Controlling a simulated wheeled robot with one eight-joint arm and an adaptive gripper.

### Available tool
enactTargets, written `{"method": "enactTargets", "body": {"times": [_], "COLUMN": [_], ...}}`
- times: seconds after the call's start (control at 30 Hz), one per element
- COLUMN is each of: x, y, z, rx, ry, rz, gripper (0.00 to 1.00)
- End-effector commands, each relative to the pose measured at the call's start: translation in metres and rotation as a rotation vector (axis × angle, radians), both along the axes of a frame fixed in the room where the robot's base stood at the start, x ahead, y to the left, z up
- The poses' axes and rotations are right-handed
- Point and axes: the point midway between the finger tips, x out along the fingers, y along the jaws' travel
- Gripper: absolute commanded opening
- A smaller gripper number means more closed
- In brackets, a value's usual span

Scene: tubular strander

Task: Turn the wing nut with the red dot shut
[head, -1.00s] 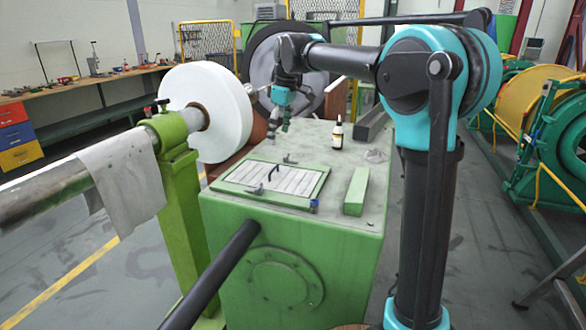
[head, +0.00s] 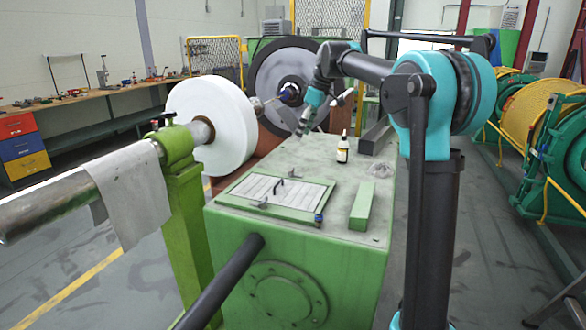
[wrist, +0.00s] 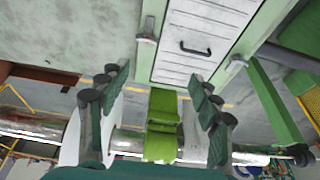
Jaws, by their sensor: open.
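A white slatted cover (head: 262,190) in a green frame lies on top of the green machine box (head: 225,232); a dark handle (head: 279,187) sits on it. A small grey wing nut (head: 263,205) shows at its near edge. In the wrist view, one grey wing nut (wrist: 147,38) is at the cover's left edge and another (wrist: 237,62) at its right. I cannot make out a red dot on either. My gripper (head: 301,131) is open and empty, above the far part of the box, apart from the cover. In the wrist view its fingers (wrist: 162,82) are spread wide.
A dark bottle with a white cap (head: 343,150), a green block (head: 361,206) and a small blue-topped part (head: 318,219) stand on the box. A large white reel (head: 210,125) on a green stand is to the left. The box top between bottle and cover is clear.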

Motion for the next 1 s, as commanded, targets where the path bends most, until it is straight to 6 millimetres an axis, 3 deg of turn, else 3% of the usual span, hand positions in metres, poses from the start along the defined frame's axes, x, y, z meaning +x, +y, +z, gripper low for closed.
{"method": "enactTargets", "body": {"times": [0.13, 0.33, 1.0], "x": [0.02, 0.025, 0.039], "y": [-0.022, -0.018, 0.029], "z": [0.01, -0.003, -0.12], "rx": [0.047, 0.056, 0.055], "ry": [-0.025, -0.03, -0.03], "rz": [-0.005, -0.001, -0.001], "gripper": [0.64, 0.64, 0.64]}}
